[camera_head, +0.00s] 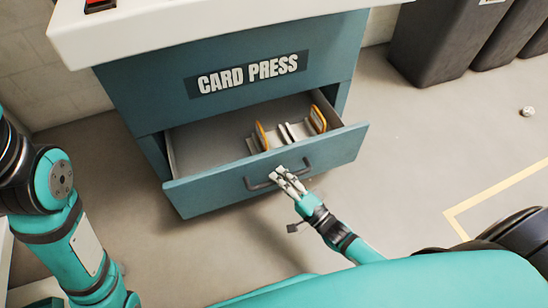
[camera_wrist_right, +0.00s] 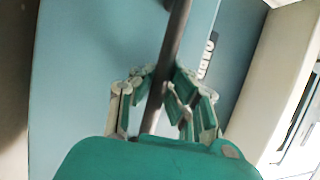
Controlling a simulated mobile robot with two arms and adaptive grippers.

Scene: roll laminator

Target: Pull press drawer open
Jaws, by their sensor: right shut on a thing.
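The press drawer (camera_head: 215,187) is the lower drawer of the teal cabinet marked CARD PRESS (camera_head: 125,88). It stands pulled out, with its inside showing in the head view. My right gripper (camera_head: 283,174) is shut on the dark bar handle (camera_head: 260,186) at the drawer front. In the right wrist view, the handle (camera_wrist_right: 172,50) runs between the fingers of my right gripper (camera_wrist_right: 160,85). The drawer front (camera_wrist_right: 90,50) fills much of that view. Of my left side, only arm links show at the left of the head view; the left gripper is out of view.
Orange-edged items and pale holders (camera_head: 290,131) sit inside the drawer. A white top (camera_head: 190,25) with a red switch (camera_head: 99,5) covers the cabinet. Dark bins (camera_head: 440,40) stand at the upper right. The floor (camera_head: 420,140) right of the drawer is mostly clear, with a small crumpled scrap (camera_head: 527,111).

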